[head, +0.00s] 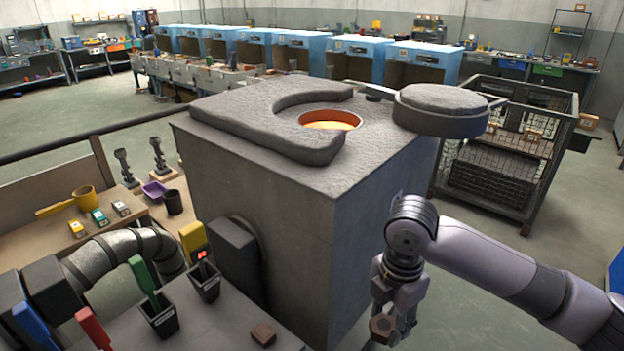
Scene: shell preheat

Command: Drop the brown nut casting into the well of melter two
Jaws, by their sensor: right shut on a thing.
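My right gripper (395,325) is shut on a brown nut casting (381,327), which looks hexagonal with a hole. It holds the casting low, in front of the right side of the big grey melter (265,200). The melter's round well (330,122) is open in its top, with a glowing orange rim. Its round lid (440,108) is swung aside to the right of the well. I cannot read a number on this melter. The gripper and casting are well below the melter's top and apart from the well. My left gripper is not in view.
A small brown block (263,334) lies on the grey bench (225,325) at the front, near dark holders with coloured-handled tools. A wooden side table (50,235) stands left. A wire cage (505,150) stands behind right. The floor right of the melter is clear.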

